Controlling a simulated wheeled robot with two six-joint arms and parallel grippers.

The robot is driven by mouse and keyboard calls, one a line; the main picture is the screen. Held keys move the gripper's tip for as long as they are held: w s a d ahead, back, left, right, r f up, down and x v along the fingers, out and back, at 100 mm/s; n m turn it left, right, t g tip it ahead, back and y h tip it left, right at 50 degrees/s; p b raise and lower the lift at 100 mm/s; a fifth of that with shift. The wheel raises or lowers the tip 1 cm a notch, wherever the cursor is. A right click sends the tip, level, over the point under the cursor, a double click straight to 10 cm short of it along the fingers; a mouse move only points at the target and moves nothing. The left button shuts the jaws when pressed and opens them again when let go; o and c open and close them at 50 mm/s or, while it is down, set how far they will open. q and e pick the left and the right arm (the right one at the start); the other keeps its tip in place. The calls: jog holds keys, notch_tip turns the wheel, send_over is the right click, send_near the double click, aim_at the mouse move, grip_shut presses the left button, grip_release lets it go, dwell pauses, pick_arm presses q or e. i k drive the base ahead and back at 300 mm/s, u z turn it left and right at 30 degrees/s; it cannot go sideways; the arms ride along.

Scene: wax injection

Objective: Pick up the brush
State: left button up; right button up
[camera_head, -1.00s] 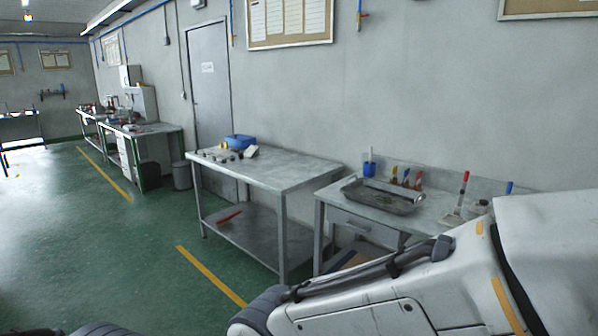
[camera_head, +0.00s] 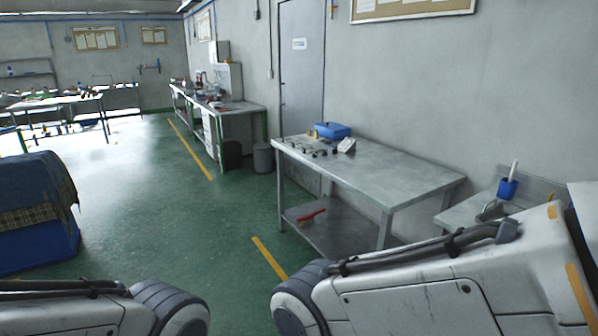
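I cannot clearly make out which thing is the brush. A long red object (camera_head: 311,215) lies on the lower shelf of the metal table (camera_head: 390,174); it is too small to tell whether it is a brush. A blue cup (camera_head: 507,188) with a pale upright thing in it stands on the bench at the right, partly hidden by my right arm. Both my arms show at the bottom, but neither gripper is in view.
A blue box (camera_head: 332,131) and several small items sit on the table's far end. A grey bin (camera_head: 263,158) stands beyond. A cloth-covered blue crate (camera_head: 38,245) is at the left. Green floor (camera_head: 150,180) is open in the middle.

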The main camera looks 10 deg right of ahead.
aim_at(515, 163)
jog(key=z, duration=0.1)
jog(key=i, duration=1.75)
jog(key=z, duration=0.7)
jog(key=i, duration=0.9)
jog(key=z, duration=1.7)
jog(key=i, duration=0.8)
jog(key=z, duration=0.7)
